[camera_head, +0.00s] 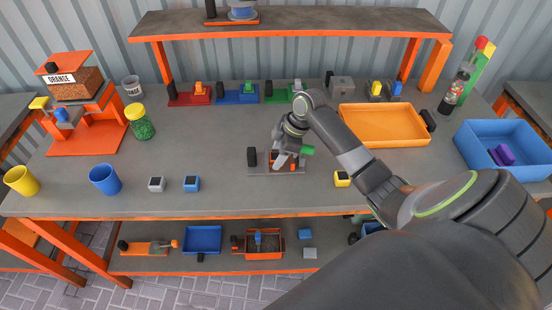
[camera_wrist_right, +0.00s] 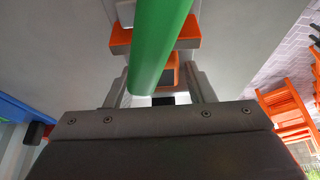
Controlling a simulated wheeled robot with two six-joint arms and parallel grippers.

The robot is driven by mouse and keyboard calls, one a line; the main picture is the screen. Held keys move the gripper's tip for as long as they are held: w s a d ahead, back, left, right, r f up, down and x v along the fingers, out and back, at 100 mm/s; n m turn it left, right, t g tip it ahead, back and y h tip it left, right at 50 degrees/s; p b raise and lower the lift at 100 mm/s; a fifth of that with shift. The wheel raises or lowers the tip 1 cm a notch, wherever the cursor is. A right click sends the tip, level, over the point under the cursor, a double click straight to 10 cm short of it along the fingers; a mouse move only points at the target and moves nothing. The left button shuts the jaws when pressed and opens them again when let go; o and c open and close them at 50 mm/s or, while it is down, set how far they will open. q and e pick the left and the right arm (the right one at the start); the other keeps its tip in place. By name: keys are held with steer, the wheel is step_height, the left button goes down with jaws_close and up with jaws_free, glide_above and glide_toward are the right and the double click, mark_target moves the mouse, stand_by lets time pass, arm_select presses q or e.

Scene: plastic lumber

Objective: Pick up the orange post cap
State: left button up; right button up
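The orange post cap appears to be the small orange block with a dark face (camera_wrist_right: 168,72) in the right wrist view. It shows between and beyond my right gripper's fingers (camera_wrist_right: 158,80), with a gap on each side. A green bar crosses in front of it and hides part of it. In the head view my right gripper (camera_head: 283,162) is low over a small grey plate (camera_head: 262,168) at mid-table, where orange parts (camera_head: 291,166) show beside it. The gripper hides much of this spot. My left gripper is not in view.
Grey (camera_head: 156,184), blue (camera_head: 191,183) and yellow (camera_head: 342,179) small blocks lie near the front edge. An orange tray (camera_head: 345,112) and a blue bin (camera_head: 474,155) stand to the right. A blue cup (camera_head: 105,180) stands left. The table's left middle is clear.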

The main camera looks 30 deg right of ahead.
steer(key=c, duration=0.7)
steer(key=shift+c, duration=0.2)
steer(key=shift+r, duration=0.15)
